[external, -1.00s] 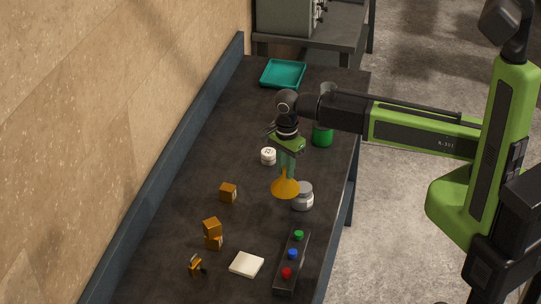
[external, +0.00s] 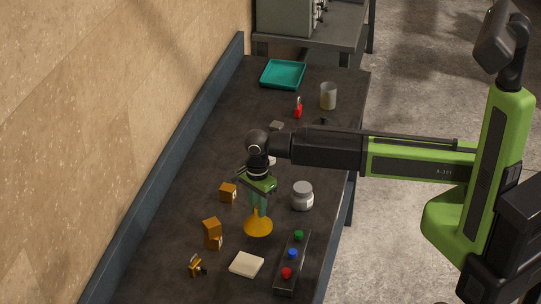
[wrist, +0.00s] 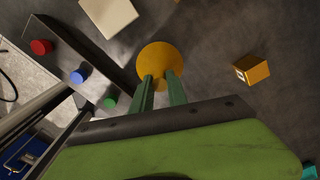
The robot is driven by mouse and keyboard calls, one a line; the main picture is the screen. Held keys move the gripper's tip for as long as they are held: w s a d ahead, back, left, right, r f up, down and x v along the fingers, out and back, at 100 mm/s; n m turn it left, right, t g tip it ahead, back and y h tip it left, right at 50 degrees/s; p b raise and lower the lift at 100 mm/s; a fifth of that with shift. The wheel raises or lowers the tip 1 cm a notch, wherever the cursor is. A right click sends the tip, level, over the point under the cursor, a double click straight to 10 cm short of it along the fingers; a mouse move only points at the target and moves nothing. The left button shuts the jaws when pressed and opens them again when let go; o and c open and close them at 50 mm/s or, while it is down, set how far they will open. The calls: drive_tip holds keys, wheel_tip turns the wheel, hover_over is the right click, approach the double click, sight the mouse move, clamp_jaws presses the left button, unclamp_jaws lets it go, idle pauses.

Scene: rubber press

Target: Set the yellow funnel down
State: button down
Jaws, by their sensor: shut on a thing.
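The yellow funnel (external: 258,226) is upright with its wide mouth down and its narrow stem up. My gripper (external: 258,207) is above it, shut on the stem with its green fingers. The rim is at or very close to the dark tabletop; I cannot tell if it touches. In the wrist view the funnel (wrist: 158,57) shows as a yellow disc just beyond my two fingertips (wrist: 160,78). The fingers hide part of its stem.
A button box (external: 291,262) with red, blue and green buttons lies right of the funnel. A white pad (external: 246,264) is in front, orange blocks (external: 228,192) are left, and a grey jar (external: 302,195) is behind right. A teal tray (external: 283,74) sits far back.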

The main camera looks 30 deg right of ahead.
drive_tip(key=shift+f+b, duration=1.65)
drive_tip(key=shift+f, duration=0.4)
drive_tip(key=c, duration=1.3)
unclamp_jaws()
drive_tip(key=shift+r, duration=0.1)
drive_tip(key=shift+r, duration=0.1)
wheel_tip(320, 180, up, 12)
drive_tip(key=p, duration=1.2)
drive_tip(key=shift+r+p, duration=0.2)
drive_tip(key=shift+p, duration=0.2)
drive_tip(key=shift+f, duration=0.1)
